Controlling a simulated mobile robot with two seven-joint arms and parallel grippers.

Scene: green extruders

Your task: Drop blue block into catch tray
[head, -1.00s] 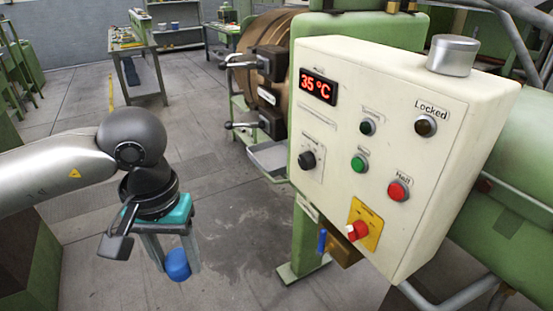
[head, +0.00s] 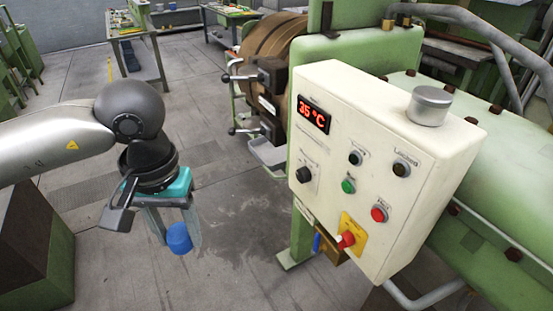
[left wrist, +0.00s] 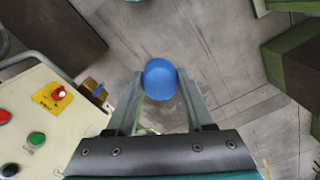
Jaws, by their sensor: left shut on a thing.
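The blue block (head: 179,238) is a small rounded piece held between the fingertips of my left gripper (head: 177,243), which points down over the open floor. In the left wrist view the blue block (left wrist: 160,76) sits between the two fingers of my left gripper (left wrist: 160,90). A shallow grey metal tray (head: 269,153), which looks like the catch tray, juts out low on the machine, left of the control panel. It is to the right of and beyond my left gripper, clearly apart from the block. My right gripper is not in view.
The cream control panel (head: 375,170), showing 35 °C, stands to the right on the green machine (head: 450,125). Dark clamps with handles (head: 262,77) stick out above the tray. A green cabinet (head: 35,245) is at the left. Floor between is clear.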

